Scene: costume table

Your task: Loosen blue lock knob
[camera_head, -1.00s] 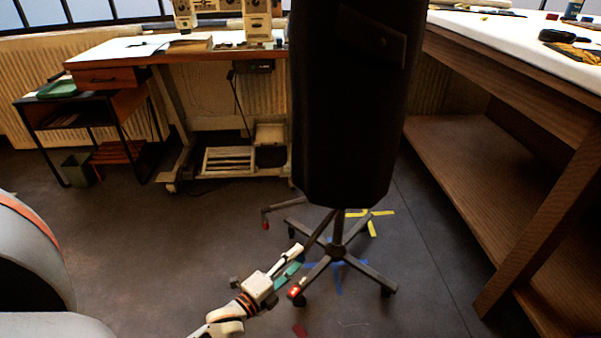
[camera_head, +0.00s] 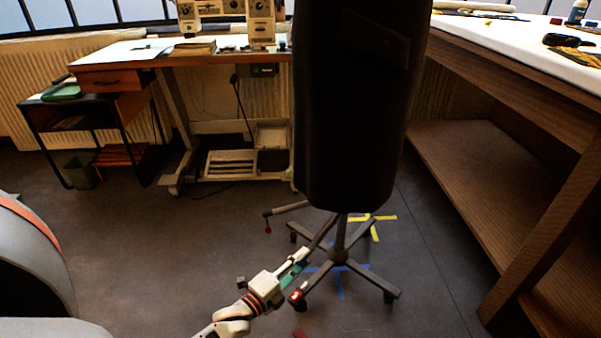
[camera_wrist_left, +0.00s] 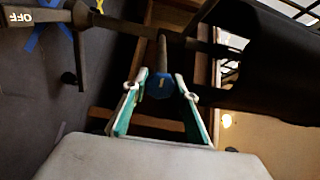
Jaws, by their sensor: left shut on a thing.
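The blue lock knob (camera_wrist_left: 160,85) sits on a dark rod in the left wrist view, between the two green-and-white fingers of my left gripper (camera_wrist_left: 160,108). The left gripper is shut on it. In the head view my left gripper (camera_head: 300,258) reaches up from the bottom to the stand's base, and I cannot make out the knob there. The dark dress form (camera_head: 350,110) stands upright on a pole above a wheeled base (camera_head: 340,258). My right gripper is not in view.
A side lever (camera_head: 290,208) with a red tip juts left from the stand. A red caster pedal (camera_head: 297,294) lies close beside the gripper. Blue and yellow tape (camera_head: 376,231) marks the floor. A wooden table (camera_head: 480,150) stands at right, a sewing table (camera_head: 225,60) behind.

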